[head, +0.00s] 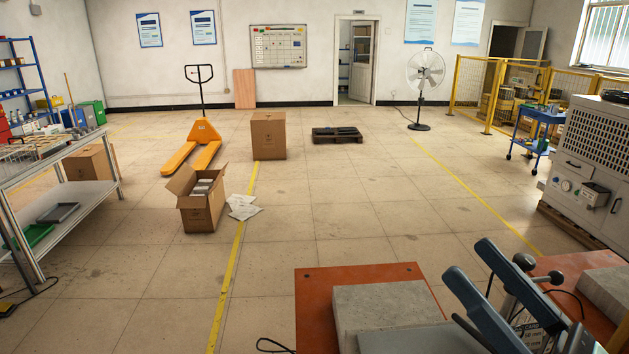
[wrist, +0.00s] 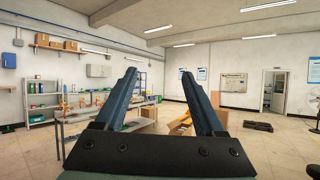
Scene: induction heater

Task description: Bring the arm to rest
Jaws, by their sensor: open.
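My gripper (head: 471,260) shows at the lower right of the head view, in front of the orange-red bench and the equipment on it. Its two blue-grey fingers are spread apart and point up and away. In the wrist view my gripper (wrist: 160,72) is open, with nothing between the fingers. The wrist camera looks out level across the room, towards the shelves and the far wall. The rest of my arm is mostly out of view.
An orange-red bench top (head: 312,300) bears a grey slab (head: 385,305). Black knobs (head: 524,262) and a cable stand close to my gripper. A large grey machine (head: 590,160) is at the right. Open floor (head: 370,220) lies beyond, with cardboard boxes (head: 269,136) and a yellow pallet truck (head: 203,131).

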